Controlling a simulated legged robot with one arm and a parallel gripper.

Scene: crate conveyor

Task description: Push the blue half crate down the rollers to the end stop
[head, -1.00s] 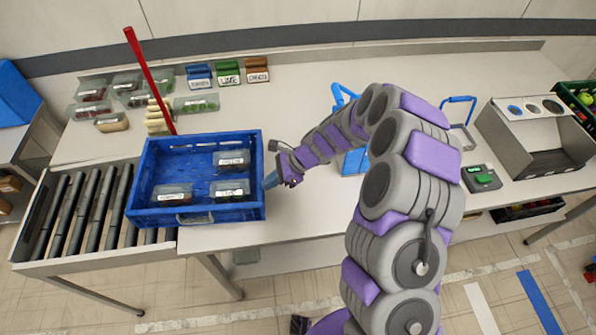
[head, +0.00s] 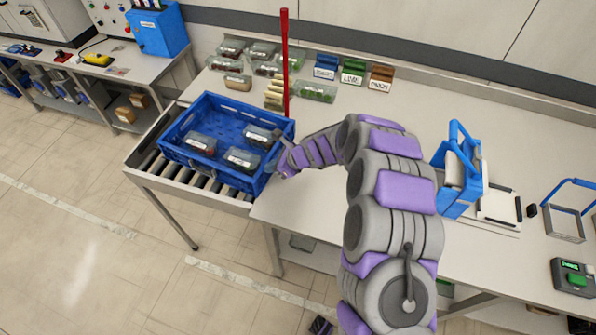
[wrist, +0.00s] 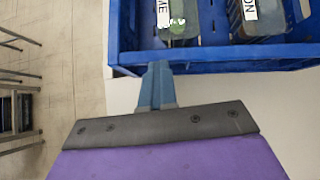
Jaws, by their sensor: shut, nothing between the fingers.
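The blue half crate (head: 187,168) sits on the roller conveyor (head: 146,163) at the left end of the bench, over the rollers. It holds several clear packs, one of them near its right wall (head: 258,137). My gripper (head: 274,166) is at the crate's right side. In the wrist view my shut, empty gripper (wrist: 156,90) points at the crate's blue wall (wrist: 215,58), with its tips at or very near the wall's lower edge. I cannot tell if they touch. The end stop is not clearly visible.
A red pole (head: 285,65) stands behind the crate. Clear packs (head: 315,92) and three labelled holders (head: 353,72) lie at the back. A blue carrier (head: 458,175) stands right of my arm. The bench top between is clear.

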